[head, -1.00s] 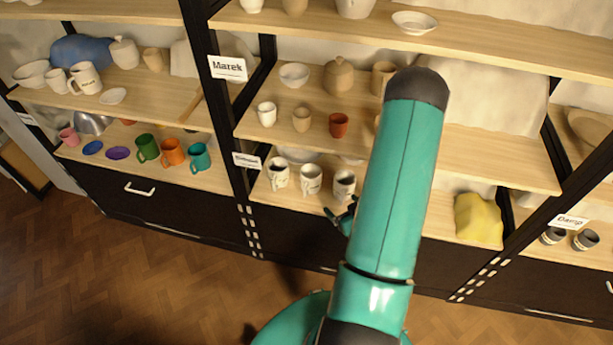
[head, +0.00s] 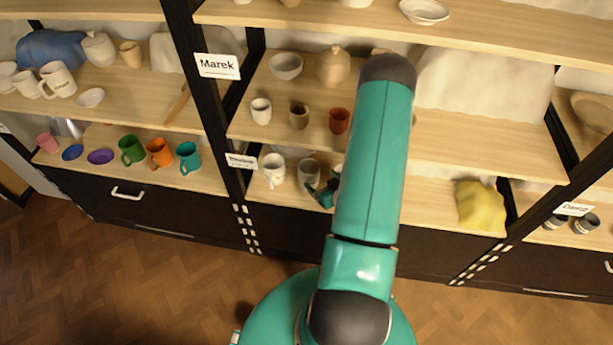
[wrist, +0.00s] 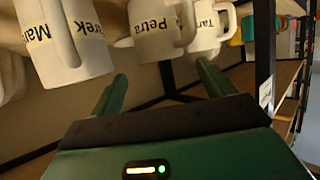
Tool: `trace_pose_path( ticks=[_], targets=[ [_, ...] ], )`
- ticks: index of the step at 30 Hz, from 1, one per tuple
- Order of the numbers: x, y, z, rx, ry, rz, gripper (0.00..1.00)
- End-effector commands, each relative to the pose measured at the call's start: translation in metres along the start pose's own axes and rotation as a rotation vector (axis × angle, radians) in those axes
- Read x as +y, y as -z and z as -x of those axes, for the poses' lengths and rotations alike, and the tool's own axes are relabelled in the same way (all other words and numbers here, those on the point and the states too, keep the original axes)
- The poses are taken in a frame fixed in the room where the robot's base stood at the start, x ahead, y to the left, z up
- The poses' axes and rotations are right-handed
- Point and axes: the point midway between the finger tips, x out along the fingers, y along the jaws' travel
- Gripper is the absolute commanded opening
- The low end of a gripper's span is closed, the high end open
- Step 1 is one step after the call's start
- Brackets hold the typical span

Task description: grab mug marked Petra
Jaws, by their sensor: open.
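The mug marked Petra (wrist: 152,46) is white with a dark-lettered label and stands in the middle of a row of three in the wrist view. Its handle is on the right side there. In the head view the middle mug of the row (head: 308,169) fits it, but its lettering is unreadable. My gripper (wrist: 162,72) is open, with its two green fingers spread below the Petra mug and apart from it. In the head view my gripper (head: 322,191) is at the shelf front by the middle mug, partly hidden by my arm.
The Marek mug (wrist: 75,60) stands close on the left in the wrist view, and a mug with a partly seen label starting "Tar" (wrist: 203,35) on the right. A dark shelf post (head: 222,130) stands left of the mugs. A yellow cloth-like lump (head: 480,207) lies farther right.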

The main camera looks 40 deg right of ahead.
Motion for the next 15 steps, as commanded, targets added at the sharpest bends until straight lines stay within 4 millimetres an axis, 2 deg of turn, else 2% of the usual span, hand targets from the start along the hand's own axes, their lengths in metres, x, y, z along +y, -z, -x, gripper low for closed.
trace_pose_path(
  ticks=[8,15],
  targets=[
    [0.000,0.001,-0.026,0.000,-0.001,0.000,0.81],
    [0.000,0.001,-0.065,0.000,0.000,0.001,0.81]
  ],
)
